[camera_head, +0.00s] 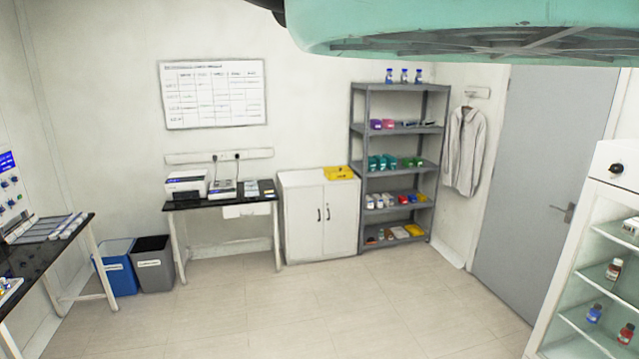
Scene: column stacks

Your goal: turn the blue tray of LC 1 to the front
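I cannot make out a blue tray or an LC 1 label in the head view. An instrument (10,190) with a blue screen and several knobs stands at the left edge, cut off by the frame. It may or may not be LC 1; no name is readable on it. A long grey rack-like item (50,229) lies in front of it on the black bench. A small pale item with blue and other colours (8,287) shows at the bench's left edge, mostly cut off. My gripper is not in view.
The black bench (75,243) fills the left edge. A blue bin (117,265) and a dark bin (153,264) stand beyond it. A grey shelf (356,150) and white cabinet (319,222) line the back wall. A glass-shelved cabinet (607,187) stands right. The middle floor (300,310) is clear.

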